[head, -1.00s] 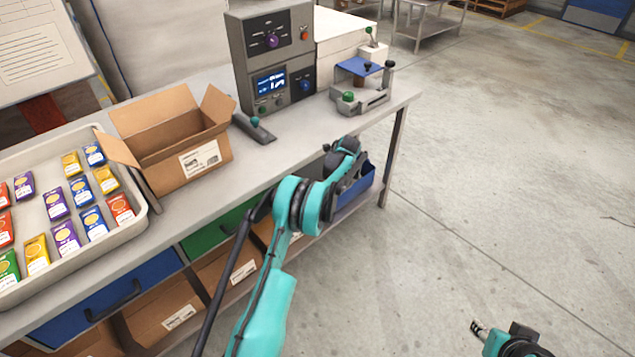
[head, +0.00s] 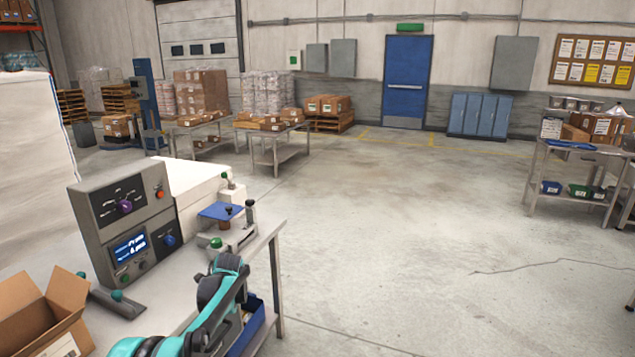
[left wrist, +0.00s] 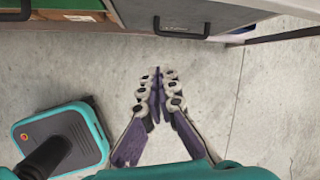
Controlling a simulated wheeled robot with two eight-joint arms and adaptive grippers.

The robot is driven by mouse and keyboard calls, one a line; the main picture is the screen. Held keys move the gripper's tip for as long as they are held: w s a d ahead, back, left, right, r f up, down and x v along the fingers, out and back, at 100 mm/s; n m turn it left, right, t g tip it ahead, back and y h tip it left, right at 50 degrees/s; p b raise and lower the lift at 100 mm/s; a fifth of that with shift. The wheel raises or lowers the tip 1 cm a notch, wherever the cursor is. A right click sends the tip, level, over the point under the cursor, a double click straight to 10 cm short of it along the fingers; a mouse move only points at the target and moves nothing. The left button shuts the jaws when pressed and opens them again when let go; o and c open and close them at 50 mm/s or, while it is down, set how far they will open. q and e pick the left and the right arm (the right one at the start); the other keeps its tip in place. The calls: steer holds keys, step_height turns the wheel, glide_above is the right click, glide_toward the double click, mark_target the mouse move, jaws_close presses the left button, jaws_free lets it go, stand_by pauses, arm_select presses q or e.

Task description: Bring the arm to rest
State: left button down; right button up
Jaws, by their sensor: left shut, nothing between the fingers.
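My left gripper (left wrist: 157,75) shows in the left wrist view with its purple-and-white fingers together, shut and empty. It hangs over bare concrete floor, in front of drawers under a bench. In the head view my teal left arm (head: 205,318) comes in at the bottom and bends beside the bench's front edge; its gripper cannot be made out there. My right arm and gripper are in neither current view.
The bench (head: 185,285) carries a grey control box (head: 125,215), a small clamp fixture (head: 228,225) and an open carton (head: 45,315). A blue bin (head: 250,325) sits below it. Drawers (left wrist: 190,15) are close ahead of the left gripper. Open floor (head: 400,240) lies to the right.

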arm_select(q)
steer(key=s+d+r+n+t+h, duration=0.1)
steer(key=s+d+r+n, duration=0.35)
steer(key=s+r, duration=0.4)
steer(key=s+d+r+n+t+h, duration=0.15)
steer(key=s+d+r+n, duration=0.3)
steer(key=s, duration=0.65)
steer(key=s+d+f+n+t, duration=0.1)
steer(key=s+n, duration=0.3)
steer(key=s, duration=0.4)
steer(key=s+d+f+n+t, duration=0.1)
steer(key=s+d+f+n, duration=0.2)
steer(key=s, duration=0.6)
steer(key=d+n+h, duration=0.1)
steer(key=n, duration=0.1)
steer(key=shift+n, duration=0.3)
